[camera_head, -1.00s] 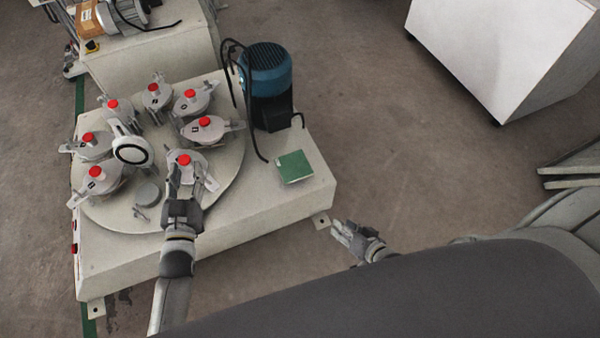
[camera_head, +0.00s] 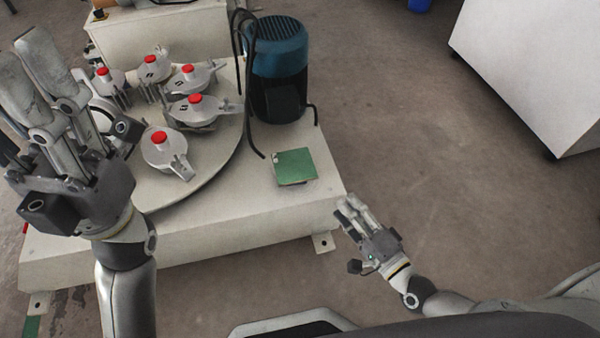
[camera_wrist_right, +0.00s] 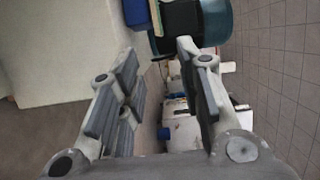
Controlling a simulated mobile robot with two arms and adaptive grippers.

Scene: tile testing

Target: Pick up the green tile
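The green tile (camera_head: 295,166) is a flat square in the head view. It lies near the right front corner of the pale machine base, in front of the blue motor. My right gripper (camera_head: 354,207) is below and right of the tile, apart from it, beside the base's corner. In the right wrist view my right gripper (camera_wrist_right: 158,72) has its fingers spread with nothing between them. My left gripper (camera_head: 58,75) is large at the left of the head view, fingers up and apart, empty, hiding part of the round table.
The machine base (camera_head: 240,215) carries a round table (camera_head: 222,170) with several red-topped fixtures (camera_head: 160,138). The blue motor (camera_head: 277,50) and black cables (camera_head: 247,90) stand behind the tile. A white cabinet (camera_head: 530,70) is at right. The floor between is clear.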

